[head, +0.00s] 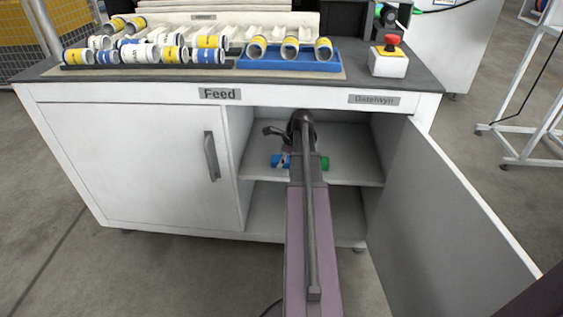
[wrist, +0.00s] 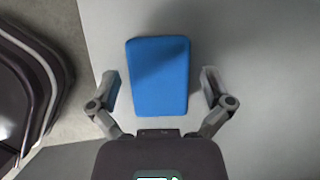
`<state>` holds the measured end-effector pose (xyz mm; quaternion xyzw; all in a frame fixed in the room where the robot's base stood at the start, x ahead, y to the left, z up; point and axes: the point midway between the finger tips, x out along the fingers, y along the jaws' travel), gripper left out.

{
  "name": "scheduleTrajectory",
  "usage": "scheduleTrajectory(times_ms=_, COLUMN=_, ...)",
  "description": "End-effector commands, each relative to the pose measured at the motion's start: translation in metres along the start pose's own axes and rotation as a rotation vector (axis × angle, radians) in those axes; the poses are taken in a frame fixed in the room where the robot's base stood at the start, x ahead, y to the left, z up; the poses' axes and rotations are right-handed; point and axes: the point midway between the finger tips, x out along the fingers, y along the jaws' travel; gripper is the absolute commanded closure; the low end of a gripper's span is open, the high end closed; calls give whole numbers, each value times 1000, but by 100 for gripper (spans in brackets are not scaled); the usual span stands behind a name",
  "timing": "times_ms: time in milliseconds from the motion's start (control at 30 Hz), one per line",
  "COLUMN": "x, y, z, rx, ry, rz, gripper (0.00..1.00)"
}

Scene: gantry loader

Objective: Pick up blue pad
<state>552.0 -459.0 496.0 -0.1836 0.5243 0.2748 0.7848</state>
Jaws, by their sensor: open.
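The blue pad (wrist: 157,92) is a flat rectangle with rounded corners on a pale grey surface in the wrist view. My gripper (wrist: 161,84) is open, with one finger to the left of the pad and one to the right. A gap shows on both sides, wider at the left finger's base than near its tip. A shadow falls over the pad's upper right. In the head view my arm reaches into the open cabinet and hides most of the gripper. A blue patch (head: 279,161) shows left of the arm on the upper shelf; I cannot tell whether it is the pad.
The cabinet's right door (head: 455,215) stands open; the left door (head: 135,165) is shut. A green item (head: 324,162) shows right of my arm. The upper shelf (head: 357,172) is clear at its right. On top are labelled rolls, a blue tray (head: 290,65) and an emergency stop (head: 390,58).

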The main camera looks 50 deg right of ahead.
Motion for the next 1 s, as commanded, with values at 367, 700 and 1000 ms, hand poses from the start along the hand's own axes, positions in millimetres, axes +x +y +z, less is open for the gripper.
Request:
scheduleTrajectory(times_ms=367, x=0, y=0, z=0, rx=0, ry=0, rz=0, gripper=27)
scheduleTrajectory(times_ms=700, x=0, y=0, z=0, rx=0, ry=0, rz=0, gripper=62)
scheduleTrajectory(times_ms=1000, x=-2, y=0, z=0, rx=0, ry=0, rz=0, gripper=62)
